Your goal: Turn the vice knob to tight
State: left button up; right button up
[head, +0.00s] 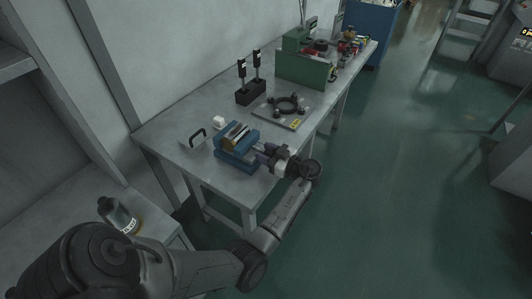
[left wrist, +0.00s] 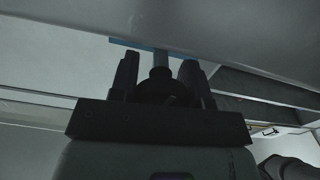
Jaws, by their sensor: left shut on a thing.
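The blue vice (head: 237,157) sits on the grey workbench (head: 172,133) near its front corner, with a brownish piece (head: 238,136) between its jaws. My left gripper (head: 264,153) is at the vice's right side, at the knob end. In the left wrist view, the fingers of my left gripper (left wrist: 160,75) stand on both sides of the dark knob (left wrist: 160,73), shut on it. A grey shaft (left wrist: 161,58) runs from the knob towards a blue edge of the vice (left wrist: 125,42). The knob's turn angle cannot be told. My right gripper is not in view.
Behind the vice are a plate with a dark ring-shaped fixture (head: 286,106), a black block with two uprights (head: 250,94) and a green machine (head: 303,70).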

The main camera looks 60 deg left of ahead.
pick_arm(q)
jog(key=m, duration=0.2)
jog(key=shift+m, duration=0.4)
jog(key=shift+w+m, duration=0.1)
jog(key=shift+m, duration=1.1)
jog(key=shift+m+p, duration=0.35)
jog(key=shift+m, duration=0.15)
jog(key=o, duration=0.9)
jog(key=shift+o, duration=0.2)
jog(key=v, duration=1.3)
jog(key=shift+w+d, duration=0.2)
jog(key=shift+d, duration=0.15)
